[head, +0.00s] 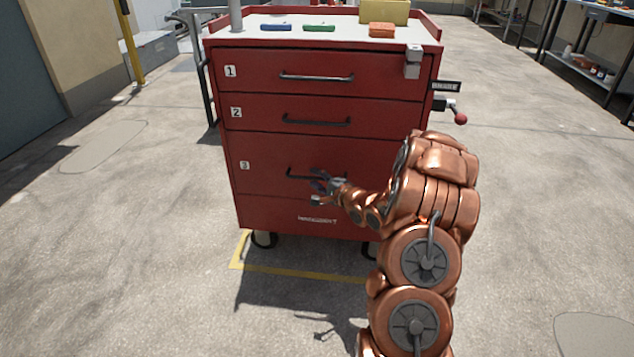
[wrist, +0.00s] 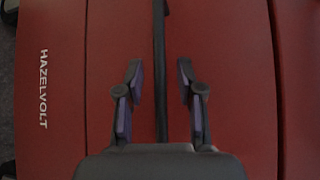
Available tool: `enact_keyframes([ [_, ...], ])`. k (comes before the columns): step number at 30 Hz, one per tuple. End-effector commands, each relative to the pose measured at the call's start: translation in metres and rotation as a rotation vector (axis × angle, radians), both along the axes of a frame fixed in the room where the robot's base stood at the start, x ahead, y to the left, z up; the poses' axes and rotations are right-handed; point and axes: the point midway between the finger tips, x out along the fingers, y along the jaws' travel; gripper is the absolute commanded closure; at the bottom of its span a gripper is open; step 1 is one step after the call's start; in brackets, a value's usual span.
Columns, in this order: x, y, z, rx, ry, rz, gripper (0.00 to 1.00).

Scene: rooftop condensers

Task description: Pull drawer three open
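A red tool cabinet (head: 270,150) has drawers labelled 1, 2 and 3. Drawer three (head: 265,172) is the tall lower one and looks flush with the front. Its dark bar handle (head: 300,177) is partly hidden by my gripper. My gripper (head: 318,187) is at the right part of this handle. In the wrist view the handle (wrist: 160,60) runs vertically between the two fingers of my gripper (wrist: 161,85). The fingers are open, with a gap on each side of the bar.
Drawers one (head: 260,78) and two (head: 265,118) above look shut. A blue block (head: 276,27), a green block (head: 319,28) and an orange block (head: 381,30) lie on the cabinet top. A red-knobbed lever (head: 459,117) sticks out at the right side. The floor in front is clear.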

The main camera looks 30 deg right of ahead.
Motion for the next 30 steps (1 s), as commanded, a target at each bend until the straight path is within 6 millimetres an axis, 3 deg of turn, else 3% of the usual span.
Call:
enact_keyframes([
  [9,0.0018,0.0001,-0.0001,0.000,0.001,-0.001,0.63],
  [20,0.0016,0.0001,-0.0003,0.000,0.001,0.000,1.00],
  [30,0.0014,0.0001,-0.0007,0.000,0.002,-0.001,1.00],
])
